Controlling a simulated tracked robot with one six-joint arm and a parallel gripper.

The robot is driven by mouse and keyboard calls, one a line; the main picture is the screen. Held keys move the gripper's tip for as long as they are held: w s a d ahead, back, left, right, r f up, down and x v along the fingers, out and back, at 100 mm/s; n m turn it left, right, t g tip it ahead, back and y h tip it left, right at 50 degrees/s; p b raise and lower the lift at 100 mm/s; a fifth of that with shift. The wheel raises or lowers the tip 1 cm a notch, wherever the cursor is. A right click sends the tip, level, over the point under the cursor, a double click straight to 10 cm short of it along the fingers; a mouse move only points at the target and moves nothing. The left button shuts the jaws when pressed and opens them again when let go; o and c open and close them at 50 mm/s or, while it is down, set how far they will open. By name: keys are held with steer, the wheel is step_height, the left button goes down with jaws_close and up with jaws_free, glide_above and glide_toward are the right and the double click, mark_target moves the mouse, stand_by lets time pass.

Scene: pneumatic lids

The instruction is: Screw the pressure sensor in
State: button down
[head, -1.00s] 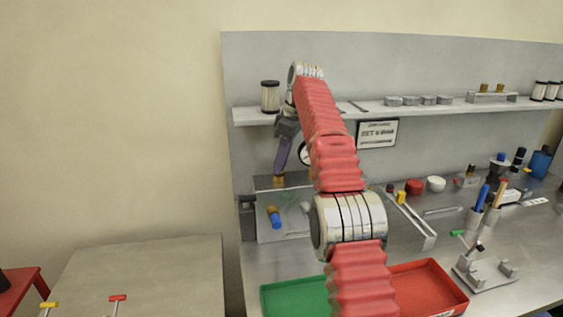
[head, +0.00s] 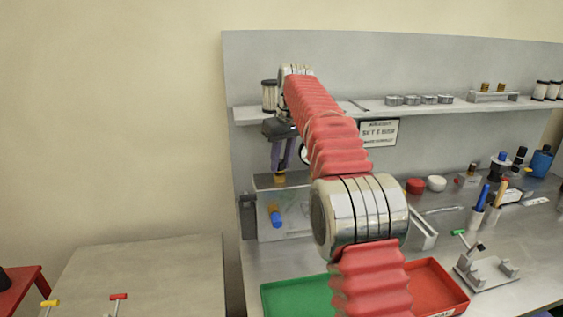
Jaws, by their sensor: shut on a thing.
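My gripper (head: 281,169) points down over a grey metal block (head: 298,222) at the left end of the bench. Its two purple-grey fingers are shut on a small brass-coloured piece, which looks like the pressure sensor (head: 279,178). The sensor is at the block's top face; whether its thread sits in a port is too small to tell. Most of the sensor is hidden between the fingers. My red-sleeved arm covers the right part of the block.
A blue fitting with a brass end (head: 275,215) sticks out of the block's front. A shelf (head: 370,108) with a filter cartridge (head: 269,95) runs behind my wrist. A green tray (head: 290,297) and a red tray (head: 445,287) lie in front. A round gauge is partly hidden behind my arm.

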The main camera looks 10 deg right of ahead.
stand_by(0.4)
steer(key=m+h, duration=0.1)
steer(key=m, duration=0.4)
steer(key=shift+a, duration=0.2)
steer(key=c, duration=1.9)
jaws_free()
steer(key=shift+m, duration=0.5)
steer(key=o, duration=0.5)
steer(key=v, duration=0.7)
steer(key=shift+a, duration=0.15)
steer(key=shift+s, duration=0.15)
